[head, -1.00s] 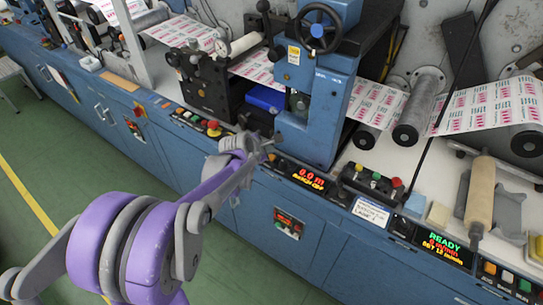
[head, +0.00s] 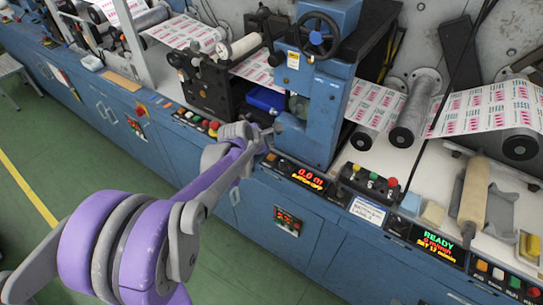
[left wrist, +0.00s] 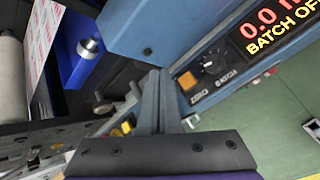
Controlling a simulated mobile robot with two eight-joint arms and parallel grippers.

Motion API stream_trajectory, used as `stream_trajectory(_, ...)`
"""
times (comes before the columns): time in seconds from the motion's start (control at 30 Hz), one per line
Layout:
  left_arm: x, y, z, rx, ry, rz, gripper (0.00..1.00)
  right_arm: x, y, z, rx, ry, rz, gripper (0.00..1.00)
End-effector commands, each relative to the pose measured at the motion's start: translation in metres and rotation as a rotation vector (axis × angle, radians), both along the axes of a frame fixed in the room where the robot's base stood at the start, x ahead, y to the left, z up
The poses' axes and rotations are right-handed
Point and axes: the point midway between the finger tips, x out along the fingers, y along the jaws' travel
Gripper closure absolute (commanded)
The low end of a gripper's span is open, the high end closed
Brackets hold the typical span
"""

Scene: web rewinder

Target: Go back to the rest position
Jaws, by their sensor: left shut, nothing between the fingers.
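My left gripper (head: 274,136) is at the end of the purple and grey arm in the head view. It is beside the lower part of the blue press unit (head: 318,110), above the front control edge and close to the "0.0 m" display (head: 300,174). In the left wrist view the fingers (left wrist: 158,75) are together, with nothing visible between them. I cannot tell from these views whether the fingertips touch the machine. My right gripper is not in view.
A blue cabinet front (head: 290,235) runs along the machine. A button box (head: 370,183) and a beige roller on a grey cradle (head: 476,195) are on the worktop at right. Printed web runs over rollers (head: 412,118) behind.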

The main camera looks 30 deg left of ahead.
Motion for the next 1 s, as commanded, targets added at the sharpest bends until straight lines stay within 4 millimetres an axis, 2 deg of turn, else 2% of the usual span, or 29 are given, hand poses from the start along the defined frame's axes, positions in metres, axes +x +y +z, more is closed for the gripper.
stream_trajectory(0.4,-0.001,-0.001,0.0,0.005,0.001,-0.006,1.0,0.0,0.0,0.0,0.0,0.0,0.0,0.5)
stream_trajectory(0.53,-0.016,-0.019,0.005,0.096,0.023,-0.113,1.0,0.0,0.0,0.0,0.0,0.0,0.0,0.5)
stream_trajectory(0.67,-0.057,-0.059,0.013,0.332,0.075,-0.4,1.0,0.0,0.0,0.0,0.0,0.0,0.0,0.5)
stream_trajectory(0.8,-0.121,-0.104,0.014,0.66,0.132,-0.826,1.0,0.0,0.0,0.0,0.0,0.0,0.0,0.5)
stream_trajectory(0.9,-0.168,-0.126,0.008,0.887,0.158,-1.135,1.0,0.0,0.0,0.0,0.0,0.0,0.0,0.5)
stream_trajectory(1.0,-0.21,-0.141,-0.002,1.086,0.172,-1.422,1.0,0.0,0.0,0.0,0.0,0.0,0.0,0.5)
